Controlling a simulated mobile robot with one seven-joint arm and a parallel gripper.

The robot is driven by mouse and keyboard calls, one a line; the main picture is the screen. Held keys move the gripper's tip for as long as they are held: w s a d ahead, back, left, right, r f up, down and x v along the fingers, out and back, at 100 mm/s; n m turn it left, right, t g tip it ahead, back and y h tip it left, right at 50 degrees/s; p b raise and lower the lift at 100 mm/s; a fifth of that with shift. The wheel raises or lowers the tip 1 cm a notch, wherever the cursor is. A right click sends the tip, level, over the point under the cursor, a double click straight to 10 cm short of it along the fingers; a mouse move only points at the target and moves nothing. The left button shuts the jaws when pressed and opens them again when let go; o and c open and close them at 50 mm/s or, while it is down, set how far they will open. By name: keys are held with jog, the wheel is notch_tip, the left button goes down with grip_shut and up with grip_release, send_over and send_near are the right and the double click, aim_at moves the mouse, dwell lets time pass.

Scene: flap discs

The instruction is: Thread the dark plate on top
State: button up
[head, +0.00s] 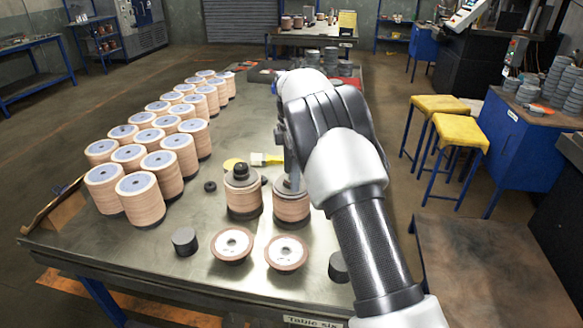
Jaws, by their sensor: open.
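Two short stacks of tan flap discs stand at the middle of the metal table. The left stack (243,198) has a dark plate (233,180) and a black knob-like piece (241,170) on top. The right stack (291,208) has a grey-dark plate (281,187) at its top, partly hidden by my arm.
The metal table (130,240) holds many disc stacks (140,198) in rows at left. Yellow stools (460,131) stand at right.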

notch_tip(320, 180, up, 18)
jog(key=p, duration=0.3)
jog(key=shift+f+p, duration=0.25)
jog(key=shift+p, duration=0.05)
